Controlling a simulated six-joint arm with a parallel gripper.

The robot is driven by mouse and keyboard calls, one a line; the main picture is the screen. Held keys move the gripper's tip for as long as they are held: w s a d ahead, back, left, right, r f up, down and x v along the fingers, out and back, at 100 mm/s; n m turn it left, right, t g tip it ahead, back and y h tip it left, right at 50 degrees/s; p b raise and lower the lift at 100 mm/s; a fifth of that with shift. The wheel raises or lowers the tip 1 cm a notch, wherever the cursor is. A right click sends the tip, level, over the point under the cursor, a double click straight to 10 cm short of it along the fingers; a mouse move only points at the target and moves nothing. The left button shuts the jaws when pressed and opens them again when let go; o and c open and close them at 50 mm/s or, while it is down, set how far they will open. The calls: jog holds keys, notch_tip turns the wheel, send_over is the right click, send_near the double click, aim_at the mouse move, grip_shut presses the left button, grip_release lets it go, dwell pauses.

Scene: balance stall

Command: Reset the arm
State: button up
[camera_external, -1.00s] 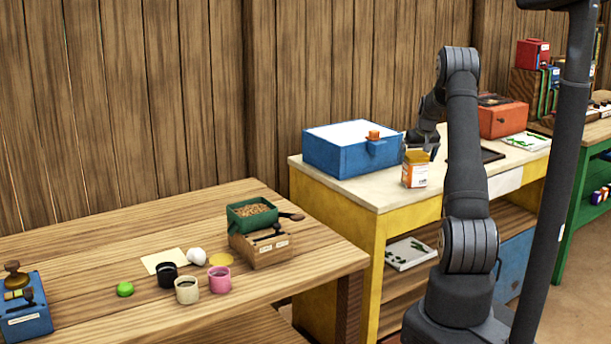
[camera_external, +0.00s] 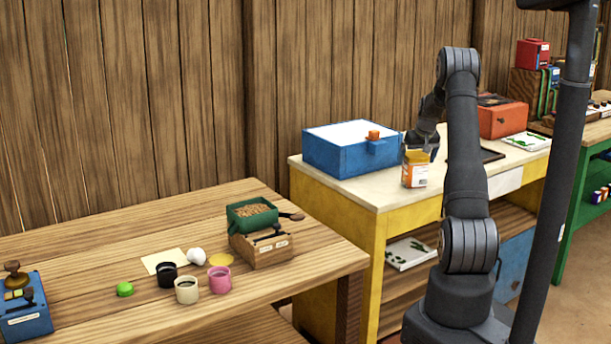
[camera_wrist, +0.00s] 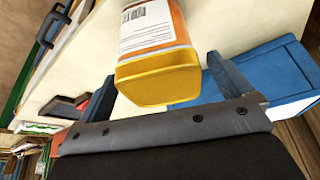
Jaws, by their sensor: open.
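My gripper (camera_external: 423,148) is open over the yellow table (camera_external: 365,190), close to an orange bottle with a white label (camera_external: 415,174). In the wrist view, the bottle's yellow lid (camera_wrist: 158,82) faces the camera and shows between my two spread fingers (camera_wrist: 165,92). Gaps show at both sides of the lid. I cannot tell how far the fingertips reach down beside the bottle. The bottle stands upright on the table top.
A blue box (camera_external: 345,158) with an orange piece on it stands left of the bottle. The wooden table (camera_external: 90,255) at left holds cups and a green bin (camera_external: 250,214).

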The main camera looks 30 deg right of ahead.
jog(key=shift+x, duration=1.05)
notch_tip(320, 180, up, 5)
jog(key=shift+s+d+f, duration=0.1)
jog(key=shift+s, duration=0.05)
jog(key=s+d+r, duration=0.5)
jog(key=s+r, duration=0.2)
jog(key=s, duration=0.4)
jog(key=w+a+f+n+y, duration=0.1)
jog(key=w+a+n, duration=0.2)
jog(key=w+a, duration=0.85)
jog(key=w+a+n+y, duration=0.1)
jog(key=w+a+n, duration=0.2)
jog(key=w+a, duration=0.85)
jog(key=w+a+f+n+y, duration=0.1)
jog(key=w+a+n, duration=0.1)
jog(key=a, duration=1.5)
jog(key=w+a+f+n+y, duration=0.1)
jog(key=a+n, duration=0.3)
jog(key=a, duration=1.3)
jog(key=shift+w+a+g+y, duration=0.25)
jog(key=shift+w+g+y, duration=0.05)
jog(key=shift+w, duration=0.25)
